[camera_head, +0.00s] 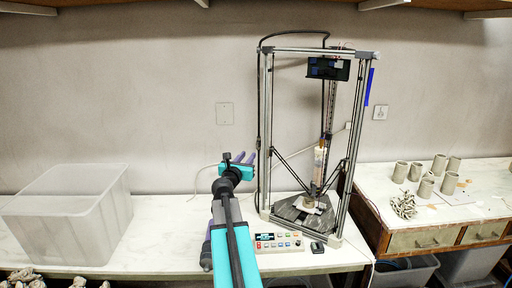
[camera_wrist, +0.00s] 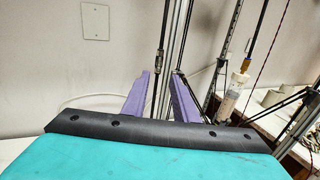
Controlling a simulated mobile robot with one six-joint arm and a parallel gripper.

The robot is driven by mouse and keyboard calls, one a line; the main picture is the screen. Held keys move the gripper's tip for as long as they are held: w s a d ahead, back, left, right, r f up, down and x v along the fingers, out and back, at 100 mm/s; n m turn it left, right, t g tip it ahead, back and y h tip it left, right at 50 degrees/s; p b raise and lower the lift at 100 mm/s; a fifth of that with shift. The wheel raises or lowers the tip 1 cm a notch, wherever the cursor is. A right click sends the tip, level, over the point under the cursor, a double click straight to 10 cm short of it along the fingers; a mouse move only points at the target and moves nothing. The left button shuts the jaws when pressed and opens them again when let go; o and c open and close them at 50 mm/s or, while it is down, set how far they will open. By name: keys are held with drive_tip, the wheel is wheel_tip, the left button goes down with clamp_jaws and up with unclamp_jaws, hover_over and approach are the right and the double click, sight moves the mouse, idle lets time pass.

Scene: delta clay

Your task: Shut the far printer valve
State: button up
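The delta clay printer (camera_head: 267,130) stands on the white bench as a tall metal frame. Its pale clay cylinder (camera_head: 319,160) hangs inside above the print bed, and also shows at the right of the wrist view (camera_wrist: 235,90). A small orange-brown fitting (camera_head: 323,143) sits at the cylinder's top; I cannot tell whether it is the valve or how it is set. My gripper (camera_head: 243,158) is at the frame's left side, apart from the cylinder. Its two purple fingers stand apart with nothing between them in the wrist view (camera_wrist: 162,98).
A control box (camera_head: 279,242) with buttons sits before the printer. A clear plastic bin (camera_head: 70,212) stands on the bench's left. Clay cups (camera_head: 426,187) stand on the right table. Frame posts and diagonal rods surround the cylinder. The wall behind carries a blank plate (camera_head: 225,113).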

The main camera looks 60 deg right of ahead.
sight(257, 144)
drive_tip(key=shift+p+x, duration=1.6)
drive_tip(key=shift+x, duration=4.4)
drive_tip(key=shift+c, duration=0.2)
clamp_jaws()
drive_tip(key=shift+w+a, duration=0.1)
drive_tip(key=shift+a, duration=0.1)
drive_tip(key=shift+d, duration=0.1)
